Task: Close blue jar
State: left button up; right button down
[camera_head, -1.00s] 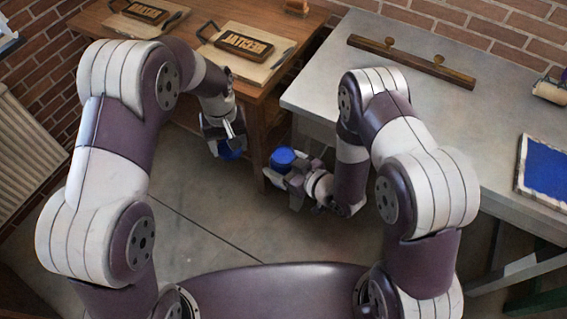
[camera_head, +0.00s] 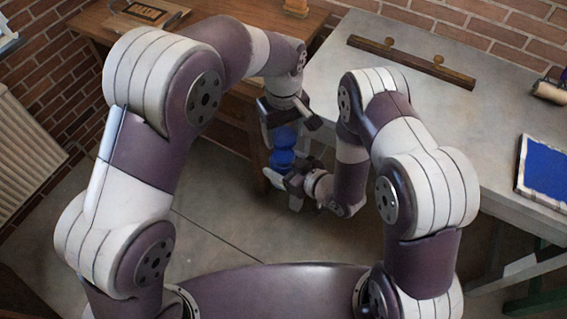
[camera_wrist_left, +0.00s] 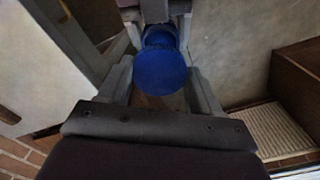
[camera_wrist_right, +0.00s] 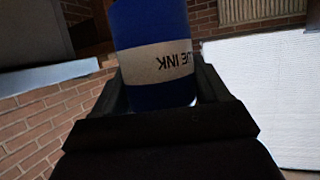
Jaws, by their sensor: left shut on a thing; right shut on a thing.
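The blue jar (camera_wrist_right: 155,95) has a white band lettered "UE INK" in the right wrist view. My right gripper (camera_head: 286,178) is shut on it and holds it in the air; its blue top (camera_head: 281,158) shows in the head view. My left gripper (camera_head: 284,122) is shut on a round blue lid (camera_wrist_left: 160,71) above the jar. In the left wrist view the jar's rim (camera_wrist_left: 160,37) shows just beyond the lid. In the head view the lid looks very close over the jar; I cannot tell whether they touch.
A grey table (camera_head: 450,120) on the right carries a wooden bar (camera_head: 410,62) and a blue pad (camera_head: 545,167). A wooden table (camera_head: 100,35) at the back left holds a framed type block (camera_head: 143,11). Open floor lies below the grippers.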

aim_at(283, 157)
pick_arm(q)
jog(key=shift+f, duration=1.85)
jog(key=shift+s, duration=0.1)
jog(key=shift+f, duration=0.85)
jog(key=shift+f, duration=0.55)
jog(key=m, duration=0.3)
jog(key=o, duration=1)
